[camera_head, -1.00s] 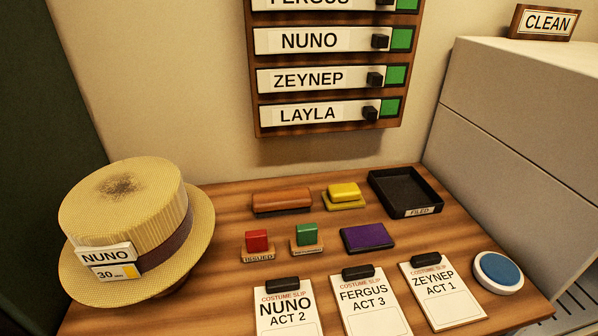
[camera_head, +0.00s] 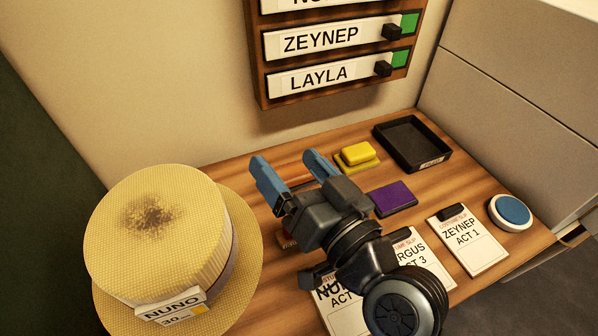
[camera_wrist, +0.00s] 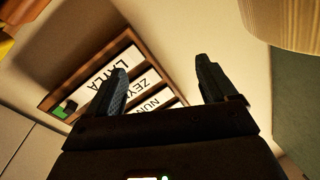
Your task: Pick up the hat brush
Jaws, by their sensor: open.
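In the wrist view my open gripper (camera_wrist: 160,68) faces the wall and name board, and I cannot make out the brush there.
A straw hat (camera_head: 160,230) with a dark smudge stands at left. A yellow block (camera_head: 358,153), black tray (camera_head: 412,143), purple pad (camera_head: 392,198), Zeynep slip (camera_head: 467,240) and round blue-topped pad (camera_head: 512,211) lie to the right. The name board (camera_head: 335,75) hangs behind. My arm covers the stamps.

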